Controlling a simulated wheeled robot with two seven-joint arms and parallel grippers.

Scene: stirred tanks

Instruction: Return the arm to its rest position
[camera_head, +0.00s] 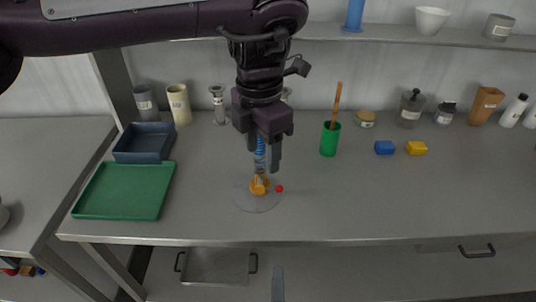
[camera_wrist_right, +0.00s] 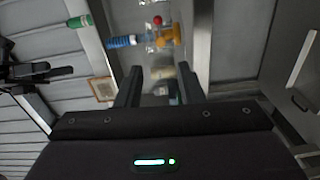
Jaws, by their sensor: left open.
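My left gripper (camera_head: 263,158) hangs over the middle of the table with its fingers pointing down and apart. A blue ribbed part (camera_head: 260,155) shows between and behind its fingers; contact cannot be told. Below it an orange piece (camera_head: 260,185) stands on a pale round disc (camera_head: 257,200), with a small red ball (camera_head: 280,189) at its right. My right gripper (camera_head: 278,283) shows only as a grey tip at the bottom edge, in front of the table. In the right wrist view its fingers (camera_wrist_right: 160,85) are apart; the blue part (camera_wrist_right: 121,41) and orange piece (camera_wrist_right: 168,36) lie beyond them.
A green tray (camera_head: 125,190) and a dark blue bin (camera_head: 145,143) are on the left. A green cup (camera_head: 330,138) with a wooden stick, a blue block (camera_head: 385,148) and a yellow block (camera_head: 417,148) stand on the right. A shelf (camera_head: 390,37) runs behind. The table's front right is clear.

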